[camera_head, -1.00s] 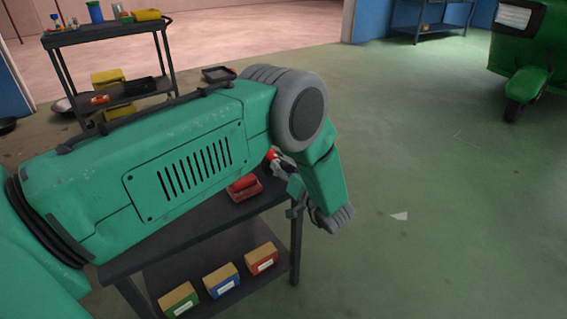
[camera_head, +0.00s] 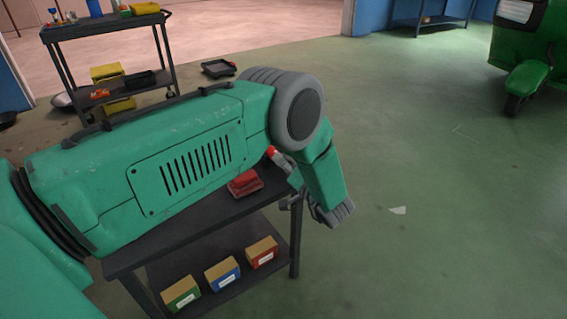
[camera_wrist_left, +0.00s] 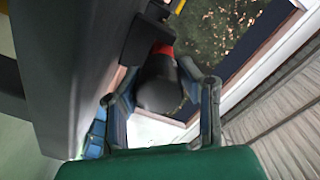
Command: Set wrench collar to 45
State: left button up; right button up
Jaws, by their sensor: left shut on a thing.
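My left gripper (camera_head: 297,200) hangs at the right end of the dark workbench (camera_head: 190,225), mostly behind my own wrist in the head view. In the left wrist view its two fingers (camera_wrist_left: 163,105) stand on either side of a dark, rounded end piece (camera_wrist_left: 160,85) with a red band above it, and they are shut on it. This looks like the end of the wrench. A small red tip (camera_head: 271,152) shows beside my wrist in the head view. The collar's scale and setting cannot be read. My right gripper is not in view.
A red object (camera_head: 244,183) lies on the bench top. Small boxes with green, blue (camera_head: 222,275) and red fronts sit on the lower shelf. A tool cart (camera_head: 108,28) stands at the back left. A green vehicle (camera_head: 525,70) is at the far right. The floor between is open.

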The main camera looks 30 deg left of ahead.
pick_arm(q)
jog(key=o, duration=1.2)
jog(key=shift+f, duration=0.1)
jog(key=v, duration=1.2)
jog(key=shift+d, duration=0.1)
